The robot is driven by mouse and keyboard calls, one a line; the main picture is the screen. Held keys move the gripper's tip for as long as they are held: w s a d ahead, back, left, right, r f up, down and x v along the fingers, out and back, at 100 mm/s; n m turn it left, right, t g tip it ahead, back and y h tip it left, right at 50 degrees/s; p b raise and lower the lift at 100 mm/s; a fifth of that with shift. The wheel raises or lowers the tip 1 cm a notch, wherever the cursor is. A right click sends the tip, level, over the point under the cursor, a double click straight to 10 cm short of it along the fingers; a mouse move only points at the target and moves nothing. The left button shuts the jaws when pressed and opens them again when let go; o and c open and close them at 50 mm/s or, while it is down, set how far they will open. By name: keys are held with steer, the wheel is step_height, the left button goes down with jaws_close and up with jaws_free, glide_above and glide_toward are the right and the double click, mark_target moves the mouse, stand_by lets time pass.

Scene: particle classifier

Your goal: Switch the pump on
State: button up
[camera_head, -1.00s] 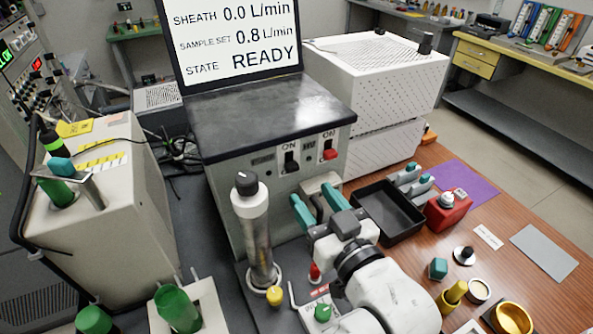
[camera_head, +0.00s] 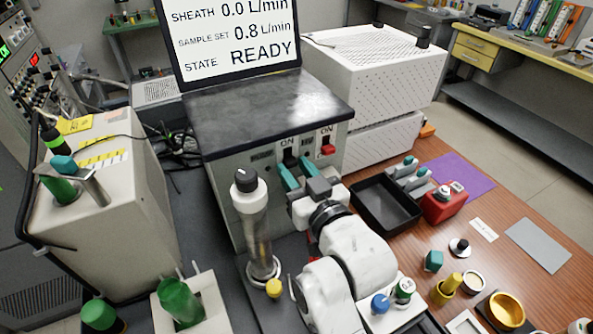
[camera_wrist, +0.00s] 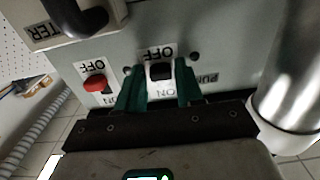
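The black pump switch (camera_wrist: 160,70) is on the front panel of the dark-topped instrument (camera_head: 268,105), with an OFF label beside it and part of the word PUMP to its right in the upside-down wrist view. Its ON label (camera_head: 287,143) shows in the head view. My gripper (camera_head: 298,166) is open, its teal fingers one on either side of this switch. In the wrist view the gripper (camera_wrist: 158,75) has the black lever between its fingertips, with gaps on both sides. I cannot tell the lever's position for sure. The monitor (camera_head: 230,38) reads sheath 0.0 L/min, state READY.
A red switch (camera_head: 327,149) with its own ON/OFF labels sits beside the black one. A metal cylinder with a black cap (camera_head: 253,222) stands left of my arm. A black tray (camera_head: 387,205) and a red box (camera_head: 443,203) are at right.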

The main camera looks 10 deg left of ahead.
jaws_close()
steer(key=shift+r, duration=0.1)
steer(key=shift+r+p, duration=0.8)
steer(key=shift+r, duration=0.45)
steer(key=shift+o, duration=1.8)
jaws_free()
steer(key=shift+s, duration=0.1)
